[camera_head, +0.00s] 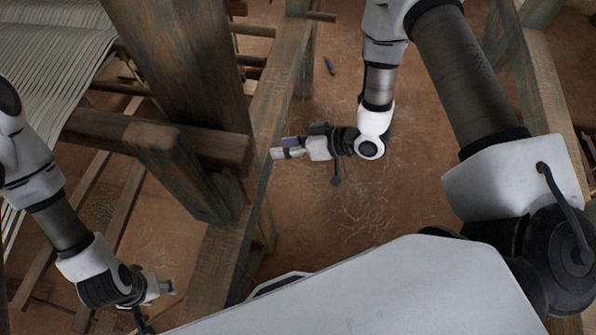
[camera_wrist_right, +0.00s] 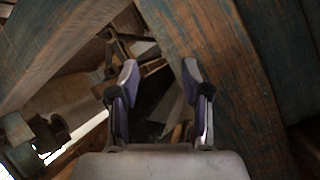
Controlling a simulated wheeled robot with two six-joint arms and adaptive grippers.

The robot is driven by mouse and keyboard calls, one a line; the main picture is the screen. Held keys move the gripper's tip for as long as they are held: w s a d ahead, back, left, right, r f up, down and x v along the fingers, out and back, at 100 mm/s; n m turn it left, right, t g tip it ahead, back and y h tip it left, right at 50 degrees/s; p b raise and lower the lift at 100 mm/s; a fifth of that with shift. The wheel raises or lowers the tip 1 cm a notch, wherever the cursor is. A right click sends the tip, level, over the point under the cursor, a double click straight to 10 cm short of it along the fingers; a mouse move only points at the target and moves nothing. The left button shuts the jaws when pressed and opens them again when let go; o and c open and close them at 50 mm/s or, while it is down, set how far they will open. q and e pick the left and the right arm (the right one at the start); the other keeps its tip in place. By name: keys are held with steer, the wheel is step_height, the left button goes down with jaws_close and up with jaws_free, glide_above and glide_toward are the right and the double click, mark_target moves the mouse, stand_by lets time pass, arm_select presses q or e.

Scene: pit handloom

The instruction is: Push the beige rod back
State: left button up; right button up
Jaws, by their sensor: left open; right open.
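I cannot tell for sure which piece is the beige rod; brown wooden rods (camera_head: 253,30) cross the loom frame at the top of the head view. My right gripper (camera_head: 276,153) is beside the loom's wooden post, above the earth floor. In the right wrist view its two purple-padded fingers (camera_wrist_right: 161,72) are spread apart with nothing held between them, facing weathered beams. My left gripper (camera_head: 168,287) is low at the left, near the frame's lower timbers, open and apparently empty.
A thick slanted post (camera_head: 175,60) and a horizontal beam (camera_head: 95,130) stand left of my right gripper. Striped warp threads (camera_head: 50,50) stretch at the upper left.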

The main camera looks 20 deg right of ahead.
arm_select(q)
steer(key=shift+s+a+f, duration=0.2)
steer(key=shift+s+a, duration=0.05)
steer(key=shift+a, duration=0.05)
arm_select(e)
steer(key=s+d+f+m+g+h, duration=0.1)
steer(key=s+f+h, duration=0.2)
steer(key=s+f, duration=0.1)
steer(key=shift+s+d+f+m, duration=0.2)
steer(key=shift+s+f+m, duration=0.15)
steer(key=shift+f, duration=0.25)
steer(key=shift+a, duration=0.1)
